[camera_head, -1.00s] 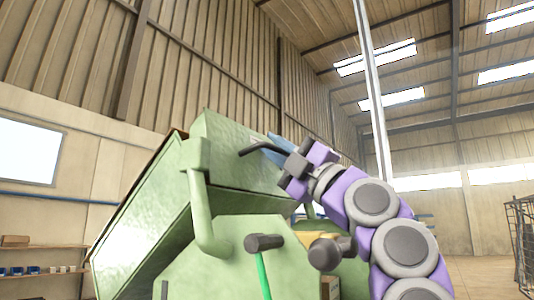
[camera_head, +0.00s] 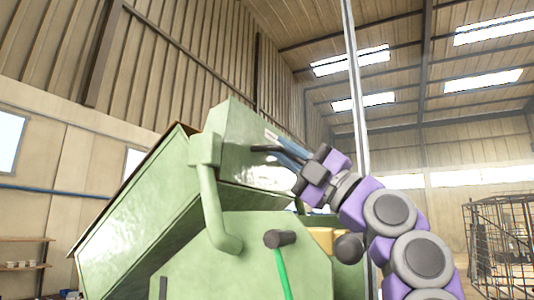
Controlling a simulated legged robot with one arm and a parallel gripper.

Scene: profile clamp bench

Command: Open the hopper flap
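The green hopper machine (camera_head: 185,262) fills the lower left and middle of the head view. Its large slanted green panel (camera_head: 135,225) has a brown upper edge, and a raised green housing (camera_head: 245,150) stands beside it. I cannot tell for certain which panel is the flap. My gripper (camera_head: 262,148) is in front of the housing's upper right side, with a dark, bent finger pointing left. A blue piece shows close behind that finger. Whether the fingers are apart or touch the housing is unclear.
A dark knob on a green lever (camera_head: 280,239) and a dark round knob (camera_head: 348,248) are below my gripper. A wire mesh cage (camera_head: 505,245) stands at the right. A shelf (camera_head: 25,262) is at the far left. A tall metal post (camera_head: 357,110) rises behind my arm.

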